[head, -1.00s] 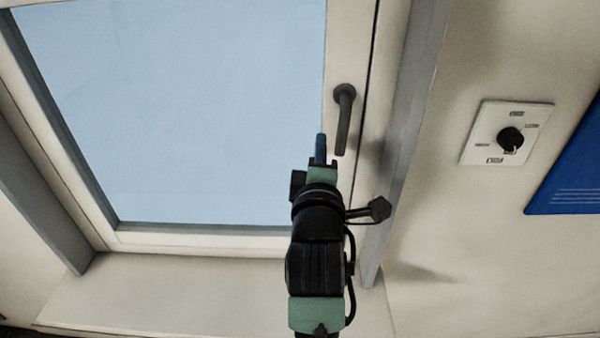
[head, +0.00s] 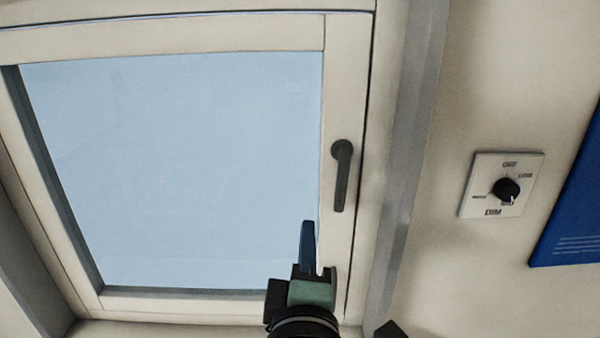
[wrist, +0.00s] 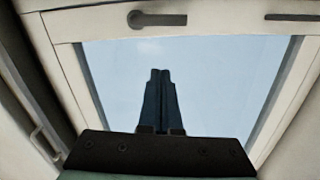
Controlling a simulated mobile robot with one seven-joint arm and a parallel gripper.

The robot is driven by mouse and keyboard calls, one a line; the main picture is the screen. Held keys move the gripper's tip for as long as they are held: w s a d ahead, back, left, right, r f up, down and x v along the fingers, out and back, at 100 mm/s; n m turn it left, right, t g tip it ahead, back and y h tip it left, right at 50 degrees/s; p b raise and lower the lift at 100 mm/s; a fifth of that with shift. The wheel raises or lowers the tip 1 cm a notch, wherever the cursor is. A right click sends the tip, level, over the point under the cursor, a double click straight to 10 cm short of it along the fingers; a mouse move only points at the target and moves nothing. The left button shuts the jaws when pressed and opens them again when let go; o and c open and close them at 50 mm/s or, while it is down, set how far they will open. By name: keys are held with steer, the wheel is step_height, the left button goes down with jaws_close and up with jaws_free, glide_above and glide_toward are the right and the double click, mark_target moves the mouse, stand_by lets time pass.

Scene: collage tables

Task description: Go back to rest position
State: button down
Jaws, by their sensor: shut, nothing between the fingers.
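My gripper (head: 307,246) shows at the bottom middle of the head view, with its blue fingers pointing up in front of the window's lower right part. In the wrist view my gripper (wrist: 159,85) has its two dark blue fingers side by side and shut, with nothing between them. The window handle (head: 341,175) is dark and hangs straight down on the right side of the frame. My fingertips appear below and left of it, apart from it. In the wrist view a handle (wrist: 158,19) lies at the top of the frame.
The window (head: 180,170) has a pale frame and looks closed. A white dimmer plate (head: 482,195) with a black knob is on the wall to the right. A blue panel (head: 575,210) is at the right edge.

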steer(key=s+r+m+t, duration=0.3)
steer(key=s+r+m, duration=0.1)
steer(key=r, duration=0.5)
steer(key=s+a+r+m+t, duration=0.1)
steer(key=s+r+m+t, duration=0.2)
steer(key=r+m, duration=0.3)
steer(key=s+r+m+t+y, duration=0.1)
steer(key=s+r+m+t, duration=0.2)
steer(key=r, duration=1.1)
steer(key=s+m, duration=0.2)
steer(key=shift+a+r+m, duration=0.2)
steer(key=shift+a+m, duration=0.1)
steer(key=shift+m, duration=0.1)
